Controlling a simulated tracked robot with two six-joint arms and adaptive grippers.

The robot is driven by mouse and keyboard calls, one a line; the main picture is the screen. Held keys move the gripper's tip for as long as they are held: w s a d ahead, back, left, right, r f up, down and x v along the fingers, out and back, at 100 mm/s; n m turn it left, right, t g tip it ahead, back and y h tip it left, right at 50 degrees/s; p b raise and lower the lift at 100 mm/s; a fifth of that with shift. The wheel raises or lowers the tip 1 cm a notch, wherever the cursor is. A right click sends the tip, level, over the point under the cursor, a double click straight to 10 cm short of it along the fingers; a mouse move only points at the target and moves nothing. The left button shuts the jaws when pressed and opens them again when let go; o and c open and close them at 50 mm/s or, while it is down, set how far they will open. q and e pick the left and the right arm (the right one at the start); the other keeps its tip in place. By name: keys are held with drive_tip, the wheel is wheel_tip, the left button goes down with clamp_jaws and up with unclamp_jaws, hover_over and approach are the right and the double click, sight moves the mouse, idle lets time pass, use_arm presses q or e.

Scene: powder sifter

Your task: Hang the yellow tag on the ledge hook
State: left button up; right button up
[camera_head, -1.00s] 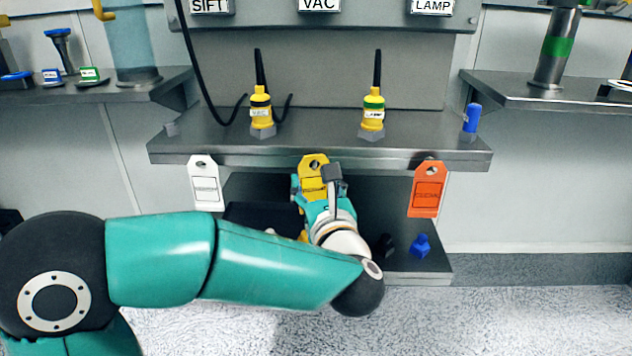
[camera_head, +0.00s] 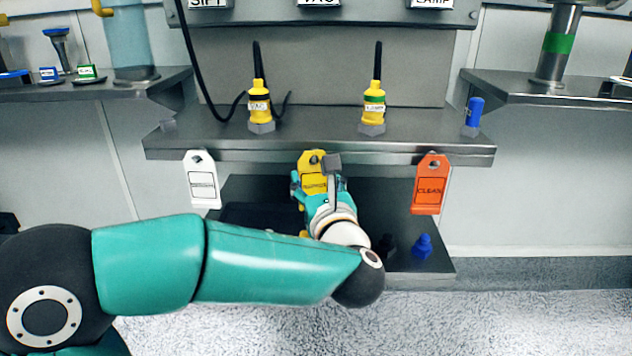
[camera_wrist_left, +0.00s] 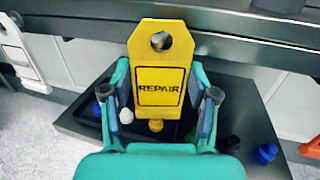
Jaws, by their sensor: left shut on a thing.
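The yellow tag (camera_head: 312,163) stands upright at the front edge of the ledge (camera_head: 330,153), between the white and orange tags. In the left wrist view the yellow tag (camera_wrist_left: 160,75) reads REPAIR and has a hole near its top. My left gripper (camera_head: 318,190) is shut on the tag's lower part, and its fingers also show on both sides of the tag in the wrist view (camera_wrist_left: 160,105). The ledge hook is hidden behind the tag, and I cannot tell whether the hole is around it. My right gripper is not in view.
A white tag (camera_head: 202,185) hangs to the left and an orange tag (camera_head: 430,190) to the right. Two yellow plugs (camera_head: 260,108) (camera_head: 374,105) and a blue peg (camera_head: 473,113) stand on the ledge. A lower shelf (camera_head: 400,262) holds a blue knob (camera_head: 422,246).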

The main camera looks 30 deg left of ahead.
use_arm(q)
drive_tip(key=o, duration=1)
drive_tip(key=shift+s+d, duration=0.1)
